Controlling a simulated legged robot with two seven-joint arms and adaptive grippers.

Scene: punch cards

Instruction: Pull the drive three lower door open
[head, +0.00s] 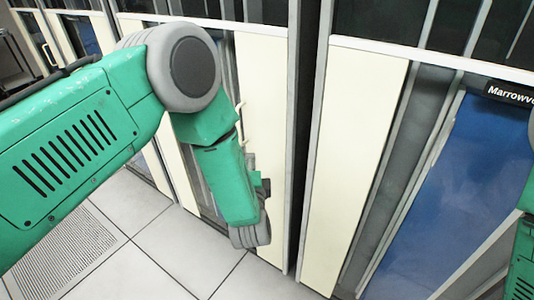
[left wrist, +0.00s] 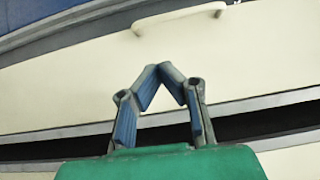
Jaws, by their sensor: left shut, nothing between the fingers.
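A cream door panel (head: 265,75) with a pale bar handle (head: 241,118) stands left of the dark gap between cabinets. I cannot read a drive number on it. In the left wrist view the handle (left wrist: 178,16) lies ahead of my fingertips, near the top edge, on the cream panel (left wrist: 235,65). My left gripper (left wrist: 161,68) is shut and empty, its blue-padded fingertips together. It is apart from the handle in that view. In the head view my left gripper (head: 251,161) is mostly hidden by my arm, below the handle. My right gripper is out of view.
A dark vertical gap (head: 304,110) runs right of the panel. Another cream panel (head: 355,130) and a blue panel (head: 440,190) labelled "Marrowv..." (head: 510,93) stand to the right. Grey floor tiles (head: 150,260) and a vented tile (head: 65,255) are clear below.

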